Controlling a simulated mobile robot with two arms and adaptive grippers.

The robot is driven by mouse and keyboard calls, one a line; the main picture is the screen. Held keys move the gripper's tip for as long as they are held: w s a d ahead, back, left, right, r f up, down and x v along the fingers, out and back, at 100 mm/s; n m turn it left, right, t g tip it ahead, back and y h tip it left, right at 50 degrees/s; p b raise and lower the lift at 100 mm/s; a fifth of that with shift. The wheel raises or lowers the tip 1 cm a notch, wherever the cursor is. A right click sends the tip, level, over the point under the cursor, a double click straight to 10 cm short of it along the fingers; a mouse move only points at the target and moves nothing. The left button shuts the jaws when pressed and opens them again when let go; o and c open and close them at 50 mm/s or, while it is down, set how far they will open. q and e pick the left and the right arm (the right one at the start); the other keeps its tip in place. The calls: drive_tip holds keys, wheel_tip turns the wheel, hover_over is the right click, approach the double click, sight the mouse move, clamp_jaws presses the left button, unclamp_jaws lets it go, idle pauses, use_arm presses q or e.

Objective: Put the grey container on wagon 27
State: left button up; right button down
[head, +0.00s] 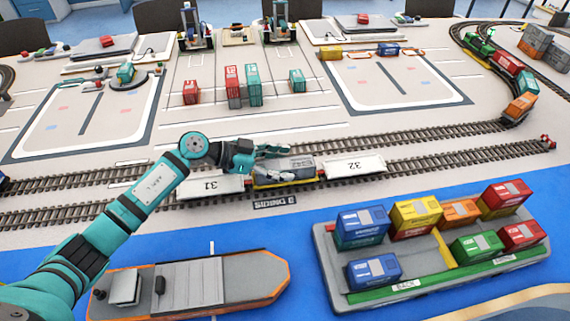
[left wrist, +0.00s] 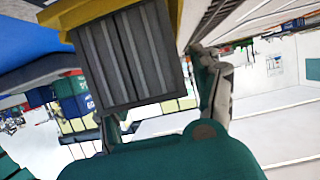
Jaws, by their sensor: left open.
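The grey container (head: 302,163) sits on a yellow wagon (head: 262,184) on the near track, between a white wagon marked 31 (head: 212,186) and a white wagon marked 32 (head: 354,166). My left gripper (head: 268,160) is at the container's left end, open, and hides part of it. In the left wrist view the ribbed end of the grey container (left wrist: 128,58) lies ahead of the open left gripper (left wrist: 162,112), with a finger showing to either side. I cannot tell whether they touch. I read no number 27 on any wagon. My right gripper is out of view.
A barge (head: 395,282) with several coloured containers lies at the lower right. An empty-decked boat (head: 190,285) lies in front of the track. Red and teal containers (head: 253,86) stand beyond the tracks. A train (head: 505,62) stands on the curve at right.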

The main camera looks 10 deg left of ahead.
use_arm(q)
drive_tip(key=v, duration=1.1)
idle(0.3)
